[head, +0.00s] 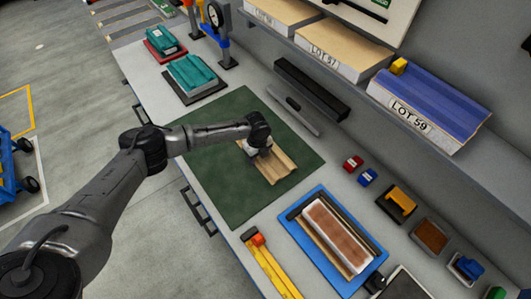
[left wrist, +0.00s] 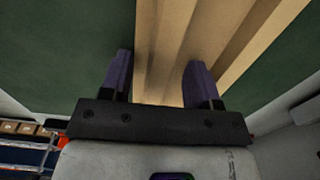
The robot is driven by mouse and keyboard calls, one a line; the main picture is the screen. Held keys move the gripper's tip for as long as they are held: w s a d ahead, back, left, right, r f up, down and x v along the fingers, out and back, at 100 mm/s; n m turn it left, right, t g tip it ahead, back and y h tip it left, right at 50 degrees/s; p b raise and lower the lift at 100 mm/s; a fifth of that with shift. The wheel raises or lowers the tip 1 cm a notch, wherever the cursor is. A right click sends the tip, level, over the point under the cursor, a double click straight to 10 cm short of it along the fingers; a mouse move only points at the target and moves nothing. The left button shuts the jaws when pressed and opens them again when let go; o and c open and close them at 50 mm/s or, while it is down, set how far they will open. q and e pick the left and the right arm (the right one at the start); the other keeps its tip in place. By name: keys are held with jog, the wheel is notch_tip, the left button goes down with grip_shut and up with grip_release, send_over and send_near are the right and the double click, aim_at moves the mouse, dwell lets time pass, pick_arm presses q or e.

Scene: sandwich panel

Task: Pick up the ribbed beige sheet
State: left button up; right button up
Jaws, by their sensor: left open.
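The ribbed beige sheet (head: 273,164) lies on the green mat (head: 222,121) in the head view. It also fills the upper middle of the left wrist view (left wrist: 205,35), its ribs running away from the gripper. In the left wrist view my left gripper (left wrist: 158,78) is open, with one dark finger at each side of a strip of the sheet. I cannot tell whether the fingers touch it. My right gripper is not in view.
A blue tray (head: 367,244) with a white-edged brown block stands right of the mat. An orange and yellow tool (head: 271,266) lies beside it. Teal stacks (head: 192,73) sit at the far left. A shelf with lot boxes (head: 342,47) overhangs the back.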

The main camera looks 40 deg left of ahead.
pick_arm(q)
grip_shut()
dwell(0.5)
